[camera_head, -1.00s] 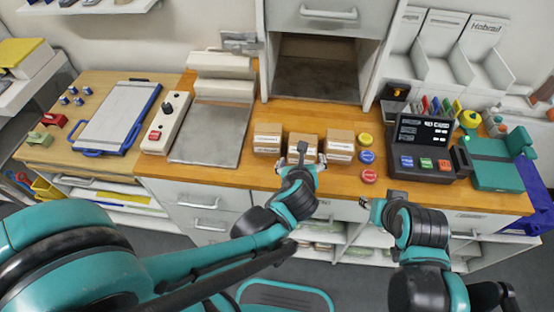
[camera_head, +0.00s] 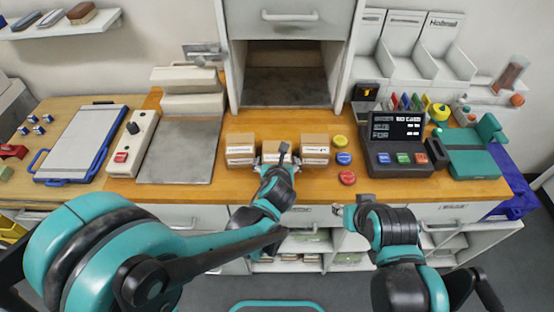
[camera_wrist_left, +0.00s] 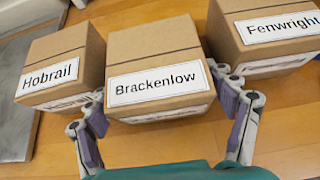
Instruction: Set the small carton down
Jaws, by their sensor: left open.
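Three small brown cartons stand in a row on the wooden counter (camera_head: 215,192). In the left wrist view they are labelled Hobrail (camera_wrist_left: 60,55), Brackenlow (camera_wrist_left: 155,50) and Fenwright (camera_wrist_left: 262,12). In the head view they are the left (camera_head: 240,149), middle (camera_head: 281,147) and right (camera_head: 315,150) cartons. My left gripper (camera_head: 276,166) is open at the front of the Brackenlow carton; its fingers (camera_wrist_left: 168,115) are at either side of the carton's near end. I cannot tell whether they touch it. My right gripper (camera_head: 338,211) hangs in front of the counter, its jaws unclear.
An open cubby (camera_head: 287,88) is behind the cartons. Yellow (camera_head: 340,141), blue (camera_head: 343,158) and red (camera_head: 347,177) discs lie right of them, then a dark terminal (camera_head: 396,145). A grey plate (camera_head: 182,150) lies left, with bare counter between.

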